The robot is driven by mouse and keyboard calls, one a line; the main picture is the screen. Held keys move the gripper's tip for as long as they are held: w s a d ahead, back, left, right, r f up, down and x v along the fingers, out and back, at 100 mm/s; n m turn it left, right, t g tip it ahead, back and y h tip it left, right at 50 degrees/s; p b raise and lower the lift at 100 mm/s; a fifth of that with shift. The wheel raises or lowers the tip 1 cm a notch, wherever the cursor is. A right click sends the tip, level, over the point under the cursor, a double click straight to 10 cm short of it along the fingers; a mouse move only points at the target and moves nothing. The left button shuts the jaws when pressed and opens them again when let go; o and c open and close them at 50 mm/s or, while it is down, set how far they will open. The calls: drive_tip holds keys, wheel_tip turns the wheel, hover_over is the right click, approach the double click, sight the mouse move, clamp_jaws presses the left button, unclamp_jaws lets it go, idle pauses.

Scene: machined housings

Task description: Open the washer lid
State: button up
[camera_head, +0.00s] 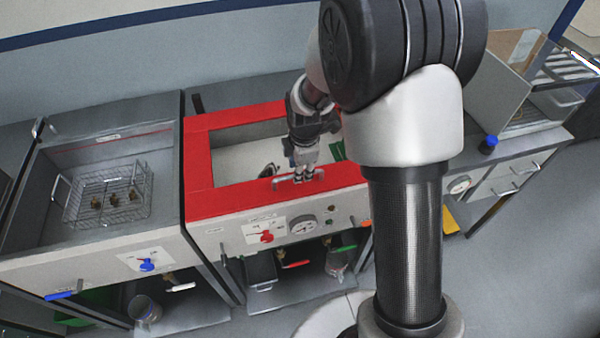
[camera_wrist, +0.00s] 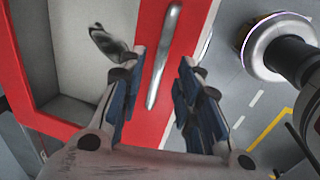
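The washer lid (camera_head: 200,160) is a red frame around a large window, and it lies flat on the middle unit, shut. A metal bar handle (camera_head: 290,181) runs along its front edge. In the wrist view the handle (camera_wrist: 165,50) lies between my fingers, with the red lid frame (camera_wrist: 110,18) beneath it. My gripper (camera_head: 306,172) is above the handle, pointing down; in the wrist view the two fingers (camera_wrist: 163,62) are spread on either side of the bar. No contact with the bar can be seen. My arm hides the right part of the lid.
The left unit holds a wire basket (camera_head: 108,195) with several small brass parts. A unit at the right has a raised panel (camera_head: 489,83). Grey floor (camera_head: 535,225) is clear at the right.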

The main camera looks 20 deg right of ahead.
drive_tip(key=shift+w+f, duration=0.25)
drive_tip(key=shift+f, duration=0.8)
drive_tip(key=shift+c, duration=0.5)
clamp_jaws()
